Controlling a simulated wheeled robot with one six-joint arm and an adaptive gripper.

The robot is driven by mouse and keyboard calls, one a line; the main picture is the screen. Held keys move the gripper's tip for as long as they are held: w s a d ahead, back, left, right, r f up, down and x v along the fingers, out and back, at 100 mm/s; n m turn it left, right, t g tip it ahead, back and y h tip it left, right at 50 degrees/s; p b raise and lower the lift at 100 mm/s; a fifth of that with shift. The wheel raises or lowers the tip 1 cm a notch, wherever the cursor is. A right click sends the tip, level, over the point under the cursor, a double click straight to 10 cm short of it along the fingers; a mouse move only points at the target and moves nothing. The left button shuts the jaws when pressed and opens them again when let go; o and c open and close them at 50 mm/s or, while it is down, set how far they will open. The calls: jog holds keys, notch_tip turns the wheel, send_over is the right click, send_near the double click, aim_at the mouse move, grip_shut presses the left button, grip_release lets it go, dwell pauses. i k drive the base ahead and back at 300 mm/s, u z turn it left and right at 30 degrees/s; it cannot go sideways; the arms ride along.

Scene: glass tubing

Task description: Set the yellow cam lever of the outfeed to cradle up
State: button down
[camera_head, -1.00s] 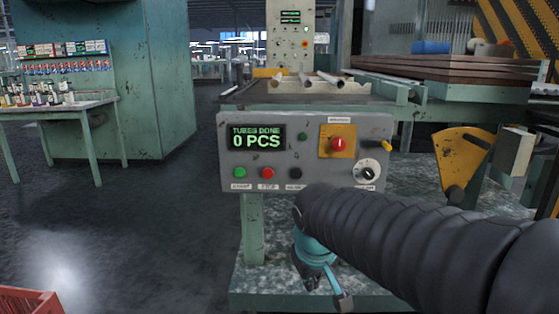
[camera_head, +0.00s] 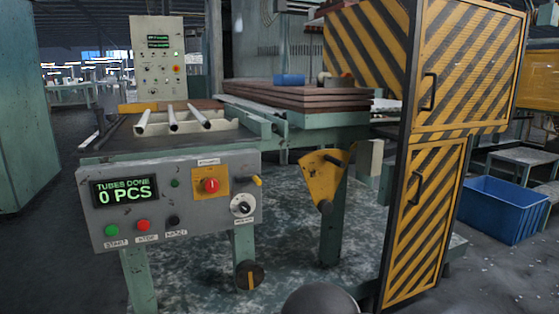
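A yellow fan-shaped cam plate (camera_head: 321,178) with a dark knob at its upper right and a dark pivot at its lower end stands on a green post, right of the control panel. A small yellow-tipped handle (camera_head: 255,180) sticks out at the right edge of the control panel (camera_head: 105,228). I cannot tell from labels which of these is the cam lever. My gripper is out of view; only a dark rounded part of my arm shows at the bottom edge, well below the cam plate.
Three pale tubes (camera_head: 173,126) lie on the cradle behind the panel. A black knob with an orange mark (camera_head: 249,276) sits low. A striped yellow-black guard (camera_head: 423,220) stands right of the cam plate. A blue crate (camera_head: 503,212) is on the floor at right.

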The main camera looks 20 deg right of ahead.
aim_at(323, 170)
jog(key=k, duration=1.25)
jog(key=z, duration=0.8)
jog(key=i, duration=1.4)
jog(key=u, duration=0.65)
